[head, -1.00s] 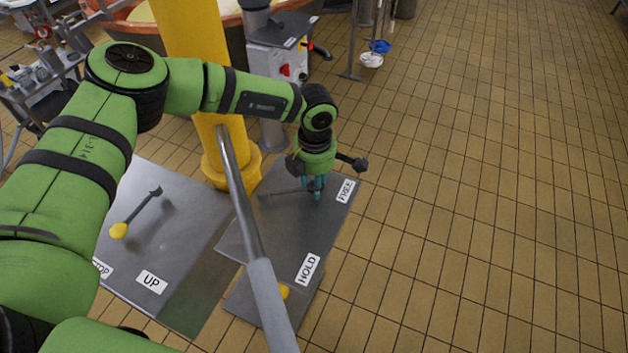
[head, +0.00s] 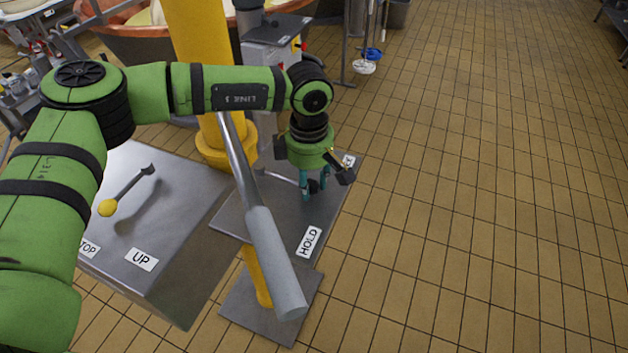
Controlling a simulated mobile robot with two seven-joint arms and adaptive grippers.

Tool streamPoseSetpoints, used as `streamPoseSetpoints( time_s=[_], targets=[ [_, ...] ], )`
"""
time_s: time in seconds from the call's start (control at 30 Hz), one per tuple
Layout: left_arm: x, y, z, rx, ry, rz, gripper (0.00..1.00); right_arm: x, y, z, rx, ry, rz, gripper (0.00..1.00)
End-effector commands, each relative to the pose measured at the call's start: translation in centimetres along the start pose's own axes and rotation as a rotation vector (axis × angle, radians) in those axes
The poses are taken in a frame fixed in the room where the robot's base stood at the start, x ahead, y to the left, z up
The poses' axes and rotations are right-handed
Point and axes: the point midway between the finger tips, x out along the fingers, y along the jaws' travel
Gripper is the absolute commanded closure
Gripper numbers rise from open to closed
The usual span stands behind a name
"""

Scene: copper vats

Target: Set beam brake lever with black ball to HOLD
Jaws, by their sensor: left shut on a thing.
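The beam brake lever (head: 284,180) is a thin rod over a grey metal plate (head: 238,222). Its black ball (head: 314,186) shows as a dark shape between the teal fingertips of my left gripper (head: 315,190), which is shut on it. The fingers and wrist hide part of the ball and rod. The ball is between the HOLD label (head: 309,241) at the near end of the plate and the FREE label (head: 348,160) at the far end. FREE is partly covered by the gripper. My right gripper is not in view.
A grey bar with a thick grip (head: 272,262) slants across, close left of the gripper. A yellow column (head: 200,50) stands behind. Another plate at left carries a yellow-ball lever (head: 108,208) and an UP label (head: 141,259). Tiled floor at right is clear.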

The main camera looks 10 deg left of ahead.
Motion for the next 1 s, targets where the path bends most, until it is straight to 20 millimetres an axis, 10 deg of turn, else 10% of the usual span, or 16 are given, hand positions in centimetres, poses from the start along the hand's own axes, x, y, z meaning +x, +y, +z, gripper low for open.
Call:
streamPoseSetpoints(
  time_s=[1.0],
  targets=[
    [-0.1,-6.5,-2.7,0.628,0.0,0.004,1.0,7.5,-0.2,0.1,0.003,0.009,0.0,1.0]
  ],
)
